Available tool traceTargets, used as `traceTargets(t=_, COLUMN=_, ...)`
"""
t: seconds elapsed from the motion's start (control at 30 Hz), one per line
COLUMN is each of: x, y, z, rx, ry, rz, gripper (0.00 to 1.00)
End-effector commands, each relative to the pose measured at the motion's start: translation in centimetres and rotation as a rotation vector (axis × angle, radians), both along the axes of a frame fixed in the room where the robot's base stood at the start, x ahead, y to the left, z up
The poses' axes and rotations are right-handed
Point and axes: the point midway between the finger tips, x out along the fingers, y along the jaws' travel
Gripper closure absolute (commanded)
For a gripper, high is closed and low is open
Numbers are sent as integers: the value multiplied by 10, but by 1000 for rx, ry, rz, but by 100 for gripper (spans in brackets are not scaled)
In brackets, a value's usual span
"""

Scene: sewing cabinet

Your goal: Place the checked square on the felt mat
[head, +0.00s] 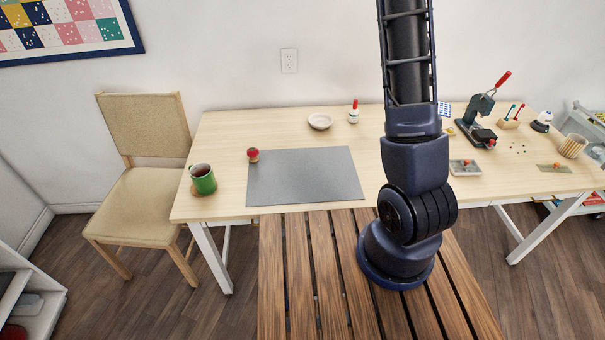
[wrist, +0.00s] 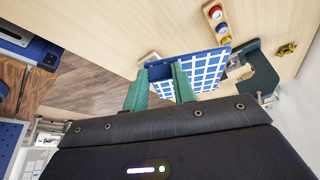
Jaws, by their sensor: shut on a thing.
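The checked square (wrist: 205,75), blue with white lines, is at my gripper (wrist: 160,80) in the wrist view. My gripper's green fingers are shut on it near its edge; the exact contact is partly hidden. In the head view a small part of the checked square (head: 444,109) shows just right of my arm, towards the back of the table. My gripper itself is hidden behind my arm there. The grey felt mat (head: 305,176) lies flat and bare on the left half of the table, well left of the square.
A red-topped pincushion (head: 253,155) stands at the mat's upper left corner, and a green mug (head: 203,180) further left. A white dish (head: 320,121) and small bottle (head: 353,112) stand behind the mat. A red-handled press (head: 480,115) and small trays crowd the right.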

Motion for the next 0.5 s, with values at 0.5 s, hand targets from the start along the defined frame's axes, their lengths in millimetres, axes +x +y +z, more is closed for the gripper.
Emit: traceTargets(t=0.5, x=21, y=162, z=1, rx=0, ry=0, rz=113, gripper=95)
